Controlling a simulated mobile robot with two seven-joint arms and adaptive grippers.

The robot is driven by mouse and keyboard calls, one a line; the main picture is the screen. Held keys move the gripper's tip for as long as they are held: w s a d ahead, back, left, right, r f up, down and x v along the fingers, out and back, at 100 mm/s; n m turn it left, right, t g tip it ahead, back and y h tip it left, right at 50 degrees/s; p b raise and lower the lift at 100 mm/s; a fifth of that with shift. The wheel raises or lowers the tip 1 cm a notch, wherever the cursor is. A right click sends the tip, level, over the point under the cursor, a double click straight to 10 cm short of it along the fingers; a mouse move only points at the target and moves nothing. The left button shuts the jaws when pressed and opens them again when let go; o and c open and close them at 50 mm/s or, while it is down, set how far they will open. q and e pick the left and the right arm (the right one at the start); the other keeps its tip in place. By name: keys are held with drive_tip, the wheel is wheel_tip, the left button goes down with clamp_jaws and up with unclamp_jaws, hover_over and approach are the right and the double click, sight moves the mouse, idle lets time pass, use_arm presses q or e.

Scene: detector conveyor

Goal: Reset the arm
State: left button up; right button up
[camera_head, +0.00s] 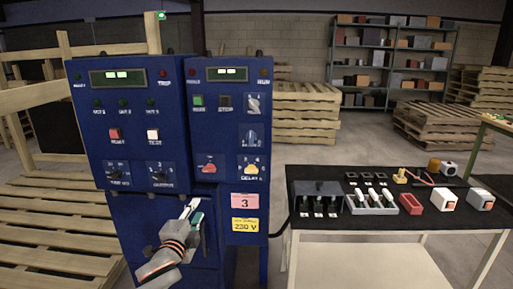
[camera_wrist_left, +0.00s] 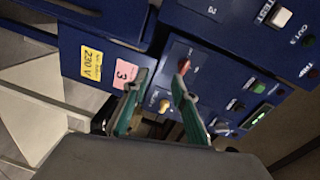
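My left arm reaches up from the bottom of the head view, and its left gripper (camera_head: 192,208) is in front of the lower part of the blue control cabinet (camera_head: 128,208). In the left wrist view the two green-edged fingers of the gripper (camera_wrist_left: 159,78) stand apart with nothing between them. Behind them are the cabinet's panels, with a pink label (camera_wrist_left: 127,73) and a yellow label (camera_wrist_left: 91,64). I cannot tell whether the fingers touch the cabinet. My right gripper is in neither view.
A black-topped table (camera_head: 338,227) at the right carries a grey rack (camera_head: 370,203), a red box (camera_head: 411,203), white blocks (camera_head: 444,199) and other small parts. Wooden pallets (camera_head: 45,225) stand at the left. Shelving (camera_head: 388,60) is at the back.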

use_arm(q)
drive_tip(key=s+d+f+n+g+h, duration=0.2)
drive_tip(key=s+f+n+g, duration=0.3)
drive_tip(key=s+f, duration=1.55)
drive_tip(key=s+f+n, duration=0.3)
drive_tip(key=s+f, duration=0.2)
drive_tip(key=s, duration=0.4)
drive_tip(key=s+f+n+g, duration=0.1)
drive_tip(key=s+f+n, duration=0.3)
drive_tip(key=s, duration=0.5)
wheel_tip(320, 180, down, 2)
drive_tip(key=shift+d+n+g, duration=0.3)
drive_tip(key=shift+d, duration=0.05)
